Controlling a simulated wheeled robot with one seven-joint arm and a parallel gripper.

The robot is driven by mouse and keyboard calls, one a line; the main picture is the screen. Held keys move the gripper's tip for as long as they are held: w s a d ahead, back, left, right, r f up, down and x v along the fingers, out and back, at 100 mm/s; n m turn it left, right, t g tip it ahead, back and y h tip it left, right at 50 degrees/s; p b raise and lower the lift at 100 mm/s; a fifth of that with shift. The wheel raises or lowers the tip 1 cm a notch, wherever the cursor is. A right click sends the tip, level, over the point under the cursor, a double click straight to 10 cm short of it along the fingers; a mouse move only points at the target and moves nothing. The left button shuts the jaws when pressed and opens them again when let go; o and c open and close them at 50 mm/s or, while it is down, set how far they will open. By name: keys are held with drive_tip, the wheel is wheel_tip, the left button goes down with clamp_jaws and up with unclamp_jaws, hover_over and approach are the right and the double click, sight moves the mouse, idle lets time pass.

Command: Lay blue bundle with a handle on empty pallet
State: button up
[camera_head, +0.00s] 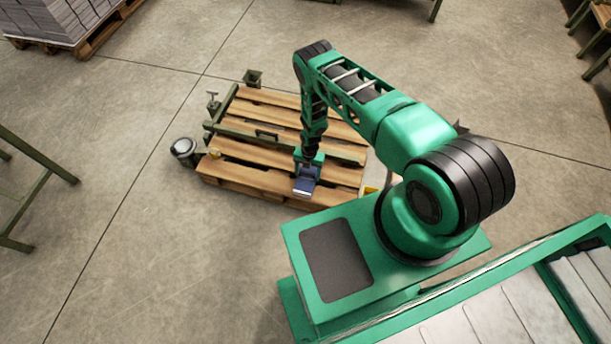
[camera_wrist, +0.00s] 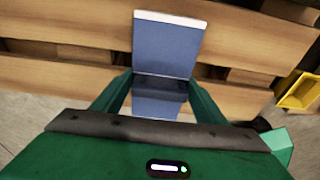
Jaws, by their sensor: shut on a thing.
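The blue bundle (camera_head: 304,186) is a small blue block with a pale edge, over the near right part of the wooden pallet (camera_head: 235,175). It also shows in the wrist view (camera_wrist: 167,48), with its pale edge at the far end. My gripper (camera_head: 306,172) points down over the pallet and is shut on the bundle, one finger on each side in the wrist view (camera_wrist: 160,88). Whether the bundle touches the slats cannot be told. No other bundle shows on the pallet.
A dark green metal frame with a bar (camera_head: 283,144) lies across the pallet. A round grey-topped device (camera_head: 183,147) stands at its left corner. A yellow bin (camera_wrist: 299,91) is beside the pallet. A loaded pallet (camera_head: 70,22) stands far left. Open floor lies left.

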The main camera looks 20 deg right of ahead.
drive_tip(key=o, duration=1.3)
